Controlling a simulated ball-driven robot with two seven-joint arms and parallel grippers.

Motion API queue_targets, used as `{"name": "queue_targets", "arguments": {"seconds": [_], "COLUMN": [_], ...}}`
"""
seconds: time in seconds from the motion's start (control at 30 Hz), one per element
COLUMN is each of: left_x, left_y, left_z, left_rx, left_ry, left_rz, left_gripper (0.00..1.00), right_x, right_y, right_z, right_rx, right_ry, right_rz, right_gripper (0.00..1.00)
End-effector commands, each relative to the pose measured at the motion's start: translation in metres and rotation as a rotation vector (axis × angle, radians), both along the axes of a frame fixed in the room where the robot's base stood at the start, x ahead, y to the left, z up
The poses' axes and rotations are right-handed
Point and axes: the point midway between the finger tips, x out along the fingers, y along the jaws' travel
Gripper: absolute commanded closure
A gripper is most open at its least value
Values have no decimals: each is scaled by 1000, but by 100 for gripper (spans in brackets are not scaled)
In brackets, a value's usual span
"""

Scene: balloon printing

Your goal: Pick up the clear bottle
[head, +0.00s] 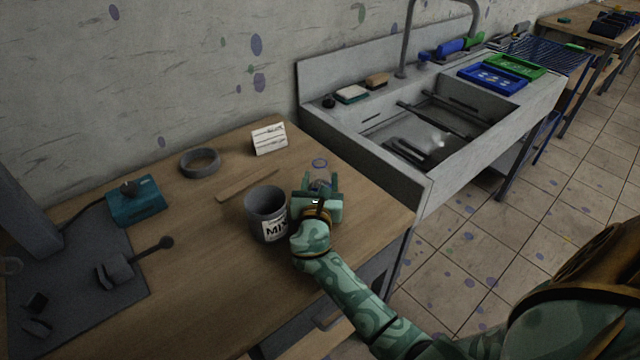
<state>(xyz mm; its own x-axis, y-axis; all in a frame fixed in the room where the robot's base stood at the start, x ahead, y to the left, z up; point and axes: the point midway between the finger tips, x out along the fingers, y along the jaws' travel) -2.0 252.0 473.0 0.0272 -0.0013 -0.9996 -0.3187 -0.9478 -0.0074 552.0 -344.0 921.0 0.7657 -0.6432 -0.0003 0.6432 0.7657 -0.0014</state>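The clear bottle (320,173) stands on the wooden table near its right end, with its round top showing. My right gripper (321,183) reaches it from the front, with its two fingers apart on either side of the bottle. A narrow gap seems to show between the bottle and the fingers. The lower part of the bottle is hidden behind the gripper body. My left gripper is not in view.
A grey cup labelled MIX (266,213) stands close left of my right gripper. A metal sink (425,190) adjoins the table's right side.

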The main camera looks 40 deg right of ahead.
Motion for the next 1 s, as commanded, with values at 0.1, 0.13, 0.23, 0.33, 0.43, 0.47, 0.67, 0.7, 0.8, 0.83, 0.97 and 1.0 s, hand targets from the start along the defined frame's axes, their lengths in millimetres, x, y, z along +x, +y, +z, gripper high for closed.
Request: {"name": "queue_targets", "arguments": {"seconds": [0.1, 0.13, 0.23, 0.33, 0.43, 0.47, 0.67, 0.7, 0.8, 0.83, 0.97, 1.0], "left_x": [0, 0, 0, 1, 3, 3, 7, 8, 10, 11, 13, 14], "left_y": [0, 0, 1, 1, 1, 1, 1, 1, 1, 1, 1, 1], "left_z": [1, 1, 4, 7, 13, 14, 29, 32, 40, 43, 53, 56], "left_rx": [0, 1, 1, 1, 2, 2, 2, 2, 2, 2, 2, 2], "left_ry": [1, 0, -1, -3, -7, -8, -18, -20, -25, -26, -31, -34], "left_rz": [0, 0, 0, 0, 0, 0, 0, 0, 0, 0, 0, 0], "left_gripper": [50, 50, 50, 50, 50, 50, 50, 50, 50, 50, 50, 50], "right_x": [0, 0, 0, 0, 0, 0, -12, -16, -27, -30, -44, -49], "right_y": [0, 0, 0, 0, 0, 0, 0, 0, 0, 0, -1, -1], "right_z": [2, 3, 7, 14, 23, 27, 49, 55, 67, 71, 88, 93], "right_rx": [-1, -1, -1, 0, 0, 1, 1, 0, 1, 2, 2, 1], "right_ry": [-1, -1, -2, -3, -3, -3, -3, -4, -3, -4, -4, -3], "right_rz": [0, 0, 0, 0, 0, 0, 0, 0, 0, 0, 0, 0], "right_gripper": [77, 77, 77, 77, 77, 77, 77, 77, 77, 77, 77, 77]}}
